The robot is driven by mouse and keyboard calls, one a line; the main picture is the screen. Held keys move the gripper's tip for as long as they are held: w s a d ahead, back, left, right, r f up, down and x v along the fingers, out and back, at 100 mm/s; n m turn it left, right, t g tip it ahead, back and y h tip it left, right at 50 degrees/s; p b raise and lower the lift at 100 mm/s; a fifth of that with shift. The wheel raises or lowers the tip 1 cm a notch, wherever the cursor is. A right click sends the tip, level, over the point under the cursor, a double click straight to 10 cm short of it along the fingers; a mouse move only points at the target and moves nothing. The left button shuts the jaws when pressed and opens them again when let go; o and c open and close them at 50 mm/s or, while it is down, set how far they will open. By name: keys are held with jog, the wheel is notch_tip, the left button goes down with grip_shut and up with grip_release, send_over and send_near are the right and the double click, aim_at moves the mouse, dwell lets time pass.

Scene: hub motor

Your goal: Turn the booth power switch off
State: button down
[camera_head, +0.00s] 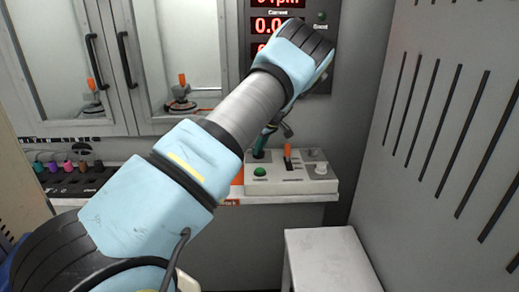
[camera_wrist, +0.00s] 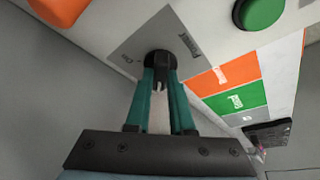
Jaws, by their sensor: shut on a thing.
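The booth power switch is a black knob (camera_wrist: 159,57) on a grey plate with a "Power" label in the wrist view. My gripper (camera_wrist: 161,78) has teal fingers, closed around the knob. In the head view my gripper (camera_head: 265,138) reaches down to the left end of a white control box (camera_head: 322,186), and the arm partly covers it. The fingers hide much of the knob, and I cannot tell which setting it points to.
A green button (camera_head: 260,172) and an orange-handled lever (camera_head: 287,152) sit on the box close to my gripper. A red digital display (camera_head: 268,25) hangs above. A slotted grey wall (camera_head: 445,120) stands at right, and a white stand (camera_head: 325,260) stands below.

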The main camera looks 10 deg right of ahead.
dwell(0.4)
jog(key=c, duration=0.8)
grip_release()
jog(key=b+v, duration=0.2)
jog(key=v, duration=0.8)
jog(key=shift+s+d+r, duration=0.1)
jog(key=shift+r, duration=0.3)
